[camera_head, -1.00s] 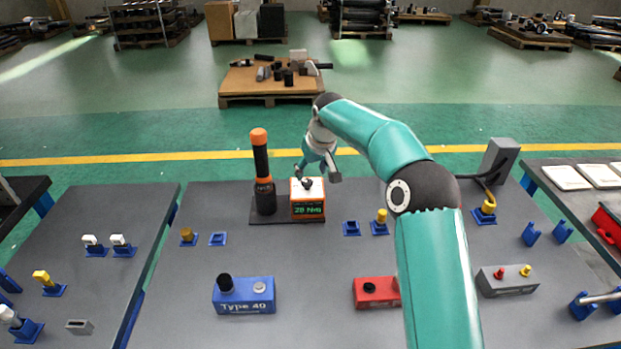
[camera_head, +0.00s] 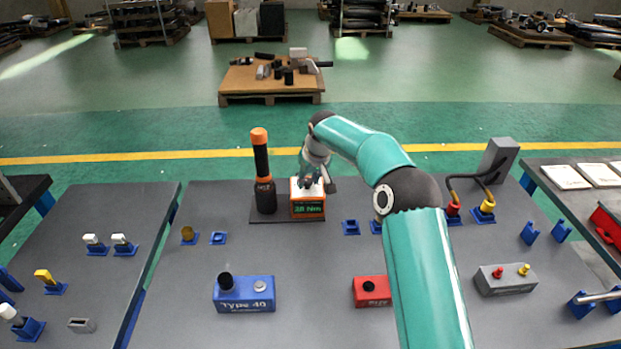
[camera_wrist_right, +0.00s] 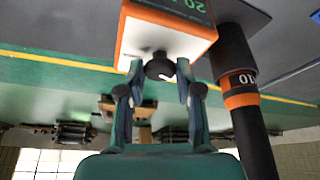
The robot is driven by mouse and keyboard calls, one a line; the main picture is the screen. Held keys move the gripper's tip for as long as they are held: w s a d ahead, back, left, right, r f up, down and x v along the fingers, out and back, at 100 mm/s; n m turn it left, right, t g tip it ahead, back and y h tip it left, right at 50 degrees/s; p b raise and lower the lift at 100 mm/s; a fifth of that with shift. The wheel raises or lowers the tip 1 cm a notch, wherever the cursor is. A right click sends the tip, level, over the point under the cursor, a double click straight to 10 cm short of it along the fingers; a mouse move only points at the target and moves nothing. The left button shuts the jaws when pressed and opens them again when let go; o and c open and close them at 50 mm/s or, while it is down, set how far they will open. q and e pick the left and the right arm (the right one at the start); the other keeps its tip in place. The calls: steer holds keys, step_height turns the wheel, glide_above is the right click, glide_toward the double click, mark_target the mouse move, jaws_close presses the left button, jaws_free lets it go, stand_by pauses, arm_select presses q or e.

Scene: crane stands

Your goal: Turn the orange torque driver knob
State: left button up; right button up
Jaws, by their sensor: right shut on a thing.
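The orange and white torque driver box (camera_head: 308,210) stands at the back of the middle table, its green display facing me. Its black knob (camera_wrist_right: 159,66) shows in the right wrist view, on the white face of the box (camera_wrist_right: 150,38). My right gripper (camera_head: 313,185) has come down onto the top of the box. In the right wrist view its fingertips (camera_wrist_right: 160,72) close on both sides of the knob. In the head view the gripper mostly hides the knob. My left gripper is not in view.
A tall black driver with orange bands (camera_head: 262,175) stands close left of the box on the same dark base. A blue Type 40 box (camera_head: 244,294) and a red box (camera_head: 371,291) are nearer the front. My right arm covers part of the table's right side.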

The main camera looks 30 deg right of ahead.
steer(key=shift+s+d, duration=0.1)
steer(key=shift+d, duration=0.25)
jaws_close()
steer(key=shift+a, duration=0.3)
steer(key=shift+m, duration=0.3)
steer(key=shift+a+m+h, duration=0.2)
steer(key=shift+m+h, duration=0.5)
steer(key=shift+m, duration=0.5)
steer(key=m+g+h, duration=0.1)
steer(key=m, duration=0.2)
steer(key=shift+w, duration=0.2)
steer(key=shift+m+g+h+p, duration=0.3)
steer(key=shift+m+p, duration=0.15)
steer(key=shift+m, duration=0.95)
